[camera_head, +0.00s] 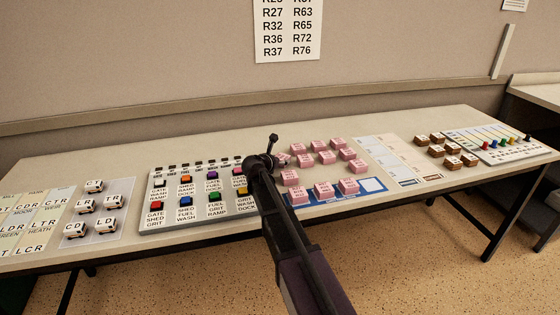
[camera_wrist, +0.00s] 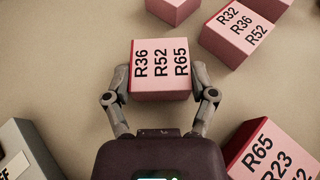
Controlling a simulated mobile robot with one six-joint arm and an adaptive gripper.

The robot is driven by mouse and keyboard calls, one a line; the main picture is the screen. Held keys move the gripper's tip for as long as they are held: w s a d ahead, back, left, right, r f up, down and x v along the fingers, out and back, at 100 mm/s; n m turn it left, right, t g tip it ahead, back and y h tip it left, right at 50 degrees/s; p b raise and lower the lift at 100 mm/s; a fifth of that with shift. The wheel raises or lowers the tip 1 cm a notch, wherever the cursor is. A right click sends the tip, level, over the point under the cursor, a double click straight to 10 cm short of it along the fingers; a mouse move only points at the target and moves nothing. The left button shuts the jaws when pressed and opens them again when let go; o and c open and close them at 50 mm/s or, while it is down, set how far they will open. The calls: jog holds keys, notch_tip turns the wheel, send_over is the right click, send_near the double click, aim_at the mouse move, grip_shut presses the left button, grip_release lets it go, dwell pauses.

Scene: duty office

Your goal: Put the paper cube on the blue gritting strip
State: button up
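Several pink paper cubes printed with route numbers stand on the table right of my arm. One pink cube marked R36 R52 R65 (camera_wrist: 161,70) sits between the two fingers of my gripper (camera_wrist: 162,82), which appear to touch its sides. In the head view, my gripper (camera_head: 275,157) is at the left edge of the cube group, and its fingers are partly hidden. I cannot tell whether the cube is lifted. The blue gritting strip (camera_head: 372,185) lies nearer the front edge. Three pink cubes (camera_head: 324,189) stand on it in a row, and a white square shows at its right end.
A button panel (camera_head: 160,222) with coloured cubes stands left of my gripper. Other pink cubes (camera_head: 326,157) stand close behind and to the right.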

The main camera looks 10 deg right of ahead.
jog(key=o, duration=0.3)
jog(key=shift+o, duration=0.2)
jog(key=shift+r, duration=0.1)
jog(key=shift+s+r+p, duration=0.1)
jog(key=shift+r+p, duration=0.05)
jog(key=shift+p, duration=0.15)
jog(key=p+v, duration=0.4)
jog(key=v, duration=0.8)
